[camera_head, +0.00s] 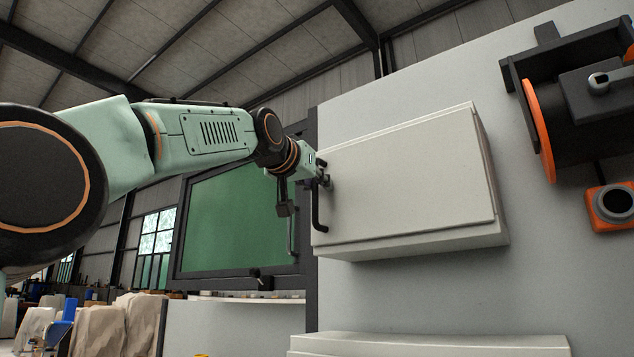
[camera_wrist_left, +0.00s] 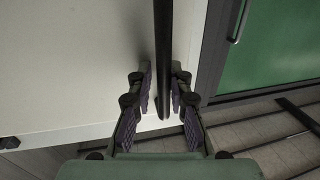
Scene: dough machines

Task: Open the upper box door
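The upper box (camera_head: 410,185) is a cream-white cabinet on the grey wall, and its door (camera_head: 405,175) looks shut. A black vertical bar handle (camera_head: 317,212) is at the door's left edge. The handle (camera_wrist_left: 162,50) also runs down the middle of the left wrist view. My left gripper (camera_head: 322,177) is at the handle's upper part in the head view. In the left wrist view its two fingers (camera_wrist_left: 161,92) stand on either side of the bar, with narrow gaps visible, so they look open around it. My right gripper is in neither view.
A second white box (camera_head: 430,346) is below, cut off by the frame. A dark-framed green panel (camera_head: 235,225) is left of the box. Black and orange machine parts (camera_head: 570,95) are mounted on the wall at right.

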